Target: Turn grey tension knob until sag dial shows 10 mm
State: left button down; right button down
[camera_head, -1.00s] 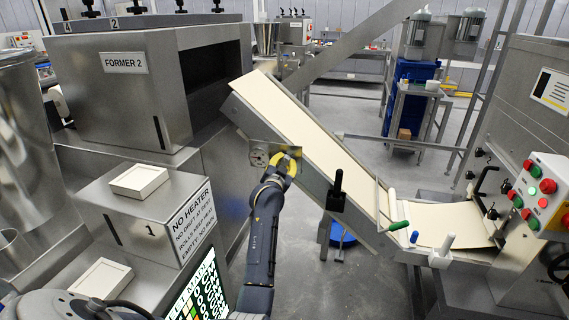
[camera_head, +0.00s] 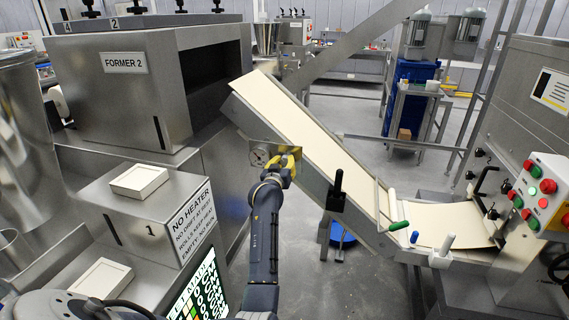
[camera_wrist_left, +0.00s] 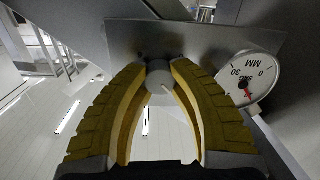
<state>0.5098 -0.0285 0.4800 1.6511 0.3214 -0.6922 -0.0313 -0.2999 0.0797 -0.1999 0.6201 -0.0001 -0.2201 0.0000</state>
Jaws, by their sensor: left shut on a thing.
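The grey tension knob (camera_wrist_left: 160,75) sits on a metal plate beside the sloped conveyor. My left gripper (camera_head: 287,157) has yellow fingers shut around the knob, one on each side in the left wrist view. A pale line shows on the knob's face. My right gripper is out of view.
The sloped conveyor (camera_head: 312,130) carries a pale dough sheet beside the gripper. A black-handled lever (camera_head: 337,190) stands to its right. The FORMER 2 housing (camera_head: 125,95) and NO HEATER box (camera_head: 145,215) are on the left. A red and green button panel (camera_head: 541,190) is at right.

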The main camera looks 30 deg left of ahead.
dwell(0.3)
pick_arm(q)
jog(key=c, duration=1)
grip_release()
jog(key=shift+s, duration=0.1)
jog(key=v, duration=1.2)
